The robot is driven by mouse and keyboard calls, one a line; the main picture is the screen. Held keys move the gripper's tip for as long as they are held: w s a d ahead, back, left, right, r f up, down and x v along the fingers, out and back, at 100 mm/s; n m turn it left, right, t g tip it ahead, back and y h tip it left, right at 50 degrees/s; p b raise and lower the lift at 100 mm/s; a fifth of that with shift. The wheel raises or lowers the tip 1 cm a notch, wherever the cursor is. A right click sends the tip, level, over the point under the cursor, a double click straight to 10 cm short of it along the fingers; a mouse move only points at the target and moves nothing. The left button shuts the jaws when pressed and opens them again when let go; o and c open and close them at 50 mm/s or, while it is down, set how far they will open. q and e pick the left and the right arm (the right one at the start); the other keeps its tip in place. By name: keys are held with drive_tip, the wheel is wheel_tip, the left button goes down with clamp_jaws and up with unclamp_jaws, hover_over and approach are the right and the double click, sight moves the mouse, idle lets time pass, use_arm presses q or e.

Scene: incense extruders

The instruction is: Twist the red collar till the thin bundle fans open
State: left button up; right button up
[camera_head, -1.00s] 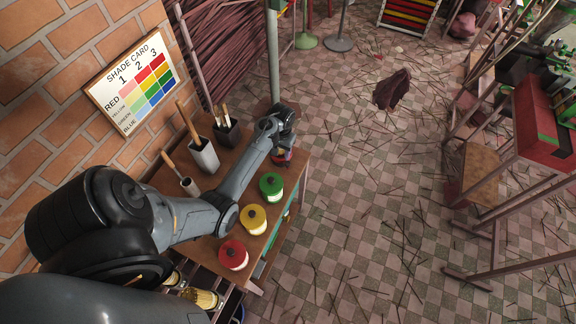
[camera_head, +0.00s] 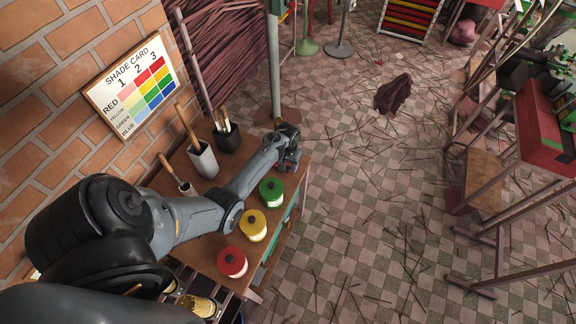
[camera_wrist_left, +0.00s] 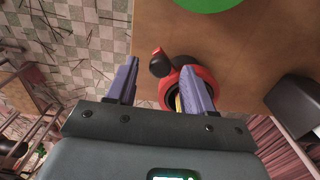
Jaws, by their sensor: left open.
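My left gripper (camera_head: 291,160) is over the far end of the wooden table. In the left wrist view its two purple fingers (camera_wrist_left: 160,72) are spread open with nothing clamped between them. A red ring-shaped thing with a dark inside, perhaps the red collar (camera_wrist_left: 206,76), lies on the table, partly behind the right-hand finger. A dark, red-tipped knob (camera_wrist_left: 159,65) joins it and lies between the fingertips. A yellowish piece shows inside the ring; I cannot tell if it is the thin bundle. The head view does not show the ring clearly. My right gripper is not in view.
Pots with green (camera_head: 271,187), yellow (camera_head: 252,222) and red (camera_head: 232,261) lids line the table's right edge. Tool holders, one white (camera_head: 203,160) and one black (camera_head: 227,136), stand near the wall. A shade card (camera_head: 133,84) hangs there. Sticks litter the floor.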

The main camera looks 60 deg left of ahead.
use_arm(q)
drive_tip(key=shift+f, duration=0.2)
drive_tip(key=shift+c, duration=0.4)
clamp_jaws()
